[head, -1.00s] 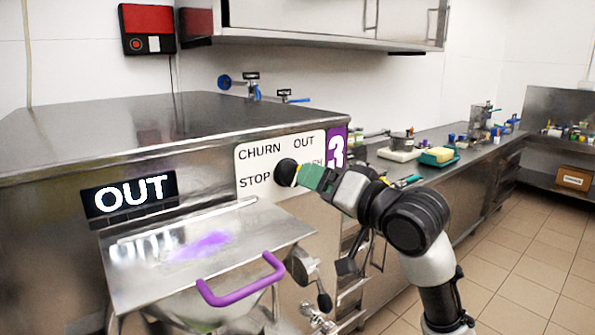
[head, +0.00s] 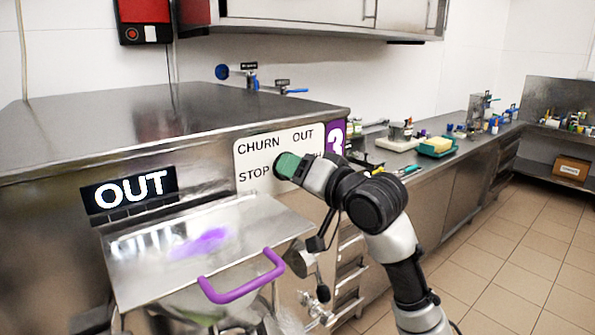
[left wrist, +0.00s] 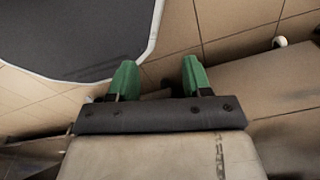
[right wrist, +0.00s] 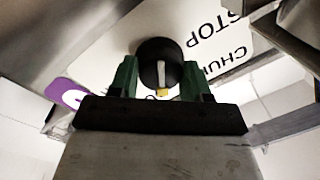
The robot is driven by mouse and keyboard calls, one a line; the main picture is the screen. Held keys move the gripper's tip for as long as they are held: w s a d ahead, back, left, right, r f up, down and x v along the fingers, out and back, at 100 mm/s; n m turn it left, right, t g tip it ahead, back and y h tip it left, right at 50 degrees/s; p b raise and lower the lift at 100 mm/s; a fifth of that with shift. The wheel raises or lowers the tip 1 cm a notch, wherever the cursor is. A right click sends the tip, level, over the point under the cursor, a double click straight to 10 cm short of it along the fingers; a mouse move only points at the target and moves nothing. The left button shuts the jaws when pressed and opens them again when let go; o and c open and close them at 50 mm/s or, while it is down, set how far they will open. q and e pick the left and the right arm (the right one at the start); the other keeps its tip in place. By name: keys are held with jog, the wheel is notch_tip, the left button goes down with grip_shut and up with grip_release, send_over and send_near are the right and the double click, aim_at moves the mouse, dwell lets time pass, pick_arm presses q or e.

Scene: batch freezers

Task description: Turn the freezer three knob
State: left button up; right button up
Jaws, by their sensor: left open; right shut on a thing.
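The freezer three knob (right wrist: 160,58) is round and black with a white pointer stripe, and the right wrist view shows it between the green fingers of my right gripper (right wrist: 160,80). In the head view my right gripper (head: 287,166) covers most of the knob. It is shut on it at the white label panel (head: 258,160), which reads CHURN, OUT and STOP; a fourth label is mostly hidden. The freezer's display (head: 130,194) reads OUT. My left gripper (left wrist: 157,78) is open and empty in the left wrist view, over tiled floor.
A steel chute lid (head: 150,250) with a purple handle (head: 243,284) juts out below the panel. The steel freezer top (head: 200,115) lies above it. A counter (head: 480,140) with a tray and small items runs to the right. Tiled floor is open at right.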

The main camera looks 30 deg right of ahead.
dwell(0.3)
jog(key=shift+a+r+n+g+h+p, duration=0.1)
jog(key=shift+n+h+p, duration=0.45)
jog(key=shift+n+p, duration=2.25)
jog(key=shift+n+g+h+p, duration=0.1)
jog(key=shift+n+h+p, duration=0.7)
jog(key=shift+n, duration=3.75)
jog(key=shift+a+r+n+g+h+p, duration=0.1)
jog(key=shift+n+h+p, duration=0.15)
jog(key=shift+n+p, duration=2.7)
jog(key=shift+f+n+b, duration=0.1)
jog(key=shift+n+b, duration=0.55)
jog(key=shift+n, duration=0.25)
jog(key=o, duration=0.9)
